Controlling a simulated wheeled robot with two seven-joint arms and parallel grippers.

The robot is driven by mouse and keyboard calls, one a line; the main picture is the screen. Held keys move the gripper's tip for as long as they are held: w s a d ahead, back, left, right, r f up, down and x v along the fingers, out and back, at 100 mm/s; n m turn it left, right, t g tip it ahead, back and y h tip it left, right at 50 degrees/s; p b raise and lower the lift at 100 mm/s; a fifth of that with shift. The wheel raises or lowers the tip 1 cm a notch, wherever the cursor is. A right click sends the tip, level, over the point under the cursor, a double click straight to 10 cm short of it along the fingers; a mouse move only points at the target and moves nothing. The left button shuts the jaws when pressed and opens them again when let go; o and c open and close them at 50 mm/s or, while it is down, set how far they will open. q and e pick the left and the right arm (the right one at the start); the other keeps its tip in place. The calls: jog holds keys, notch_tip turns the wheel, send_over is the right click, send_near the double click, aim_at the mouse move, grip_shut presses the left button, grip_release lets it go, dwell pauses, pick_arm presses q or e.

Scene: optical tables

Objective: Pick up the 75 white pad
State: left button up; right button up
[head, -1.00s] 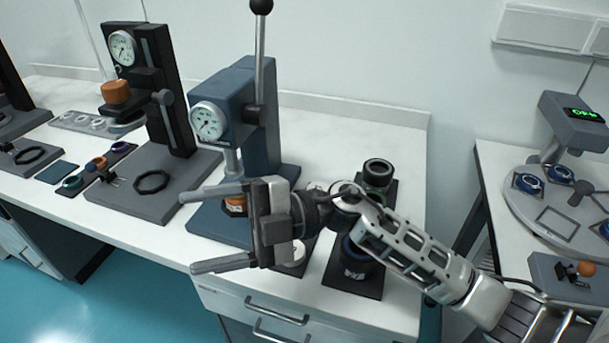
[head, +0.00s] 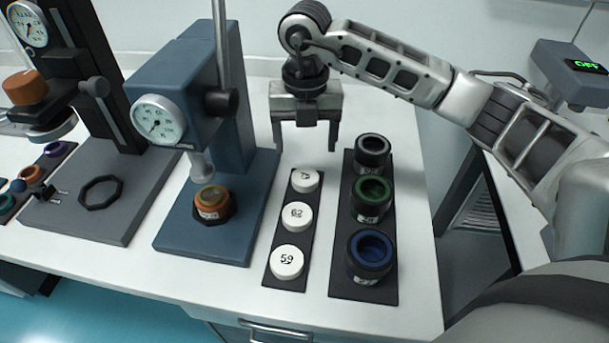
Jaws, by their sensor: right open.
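Three round white pads lie in a row on a narrow dark strip (head: 272,277). The near pad (head: 287,262) has a mark that looks like 59. The middle pad (head: 297,217) has a mark I cannot read surely. The far pad (head: 305,181) has a small mark, also unclear, so I cannot tell which pad is 75. My right gripper (head: 306,148) points down with its fingers apart and empty, just behind and above the far pad. It touches none of the pads. My left gripper is not in view.
A blue press (head: 188,85) with a dial stands left of the pads, with an orange-brown ring part (head: 211,204) on its base. To the right, a dark strip (head: 346,284) holds black, green and blue cylinders. A dark press (head: 97,70) stands farther left.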

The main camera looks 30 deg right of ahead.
aim_at(305, 175)
notch_tip(305, 175, down, 8)
jog(key=shift+w+f+p, duration=0.15)
jog(key=shift+f+p, duration=0.05)
jog(key=shift+p, duration=0.5)
jog(key=c, duration=1.1)
